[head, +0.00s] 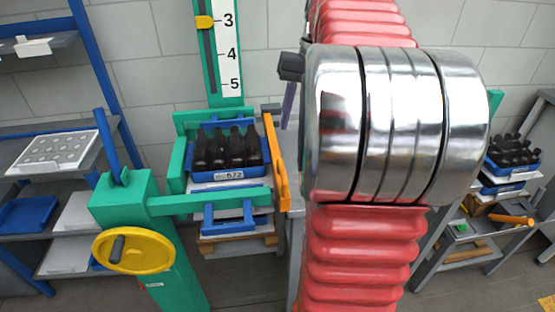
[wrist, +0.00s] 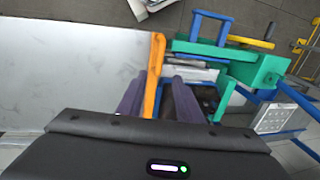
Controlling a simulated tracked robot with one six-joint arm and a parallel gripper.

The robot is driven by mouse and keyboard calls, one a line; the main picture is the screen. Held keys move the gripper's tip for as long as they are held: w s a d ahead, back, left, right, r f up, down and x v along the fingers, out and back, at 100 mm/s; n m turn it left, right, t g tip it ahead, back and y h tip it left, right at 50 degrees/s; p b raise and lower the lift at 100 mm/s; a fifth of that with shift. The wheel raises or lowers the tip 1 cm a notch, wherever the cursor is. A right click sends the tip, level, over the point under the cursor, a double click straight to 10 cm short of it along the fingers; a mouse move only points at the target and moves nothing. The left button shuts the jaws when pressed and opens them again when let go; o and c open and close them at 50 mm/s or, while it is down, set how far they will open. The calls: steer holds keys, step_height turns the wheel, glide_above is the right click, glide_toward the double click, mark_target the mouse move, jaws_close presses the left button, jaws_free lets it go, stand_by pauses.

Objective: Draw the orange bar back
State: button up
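The orange bar (head: 279,165) stands along the right side of the green lift frame in the head view, beside the crate of dark bottles. In the wrist view the orange bar (wrist: 154,80) runs between my two purple fingers, across the edge of a grey metal surface. My gripper (wrist: 158,82) is open, with a finger on each side of the bar in that picture. Whether the fingers are level with the bar or above it I cannot tell. In the head view my silver wrist hides most of the gripper; one purple finger shows above the bar.
A blue crate (head: 228,174) of dark bottles sits in the green frame (head: 210,200), with a yellow handwheel (head: 134,251) at front left. A blue shelf rack (head: 40,130) stands left. Another bottle crate (head: 510,170) stands right. The grey metal surface (wrist: 70,75) beside the bar is bare.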

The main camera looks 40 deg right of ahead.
mark_target(283, 168)
steer(key=shift+f, duration=0.1)
steer(key=f, duration=0.4)
steer(key=w+a+f, duration=0.1)
steer(key=f, duration=0.4)
steer(key=a+f, duration=0.1)
steer(key=f, duration=0.3)
steer(key=shift+w+a+f, duration=0.15)
steer(key=shift+w+f, duration=0.05)
steer(key=shift+w, duration=0.05)
jaws_close()
stand_by(0.4)
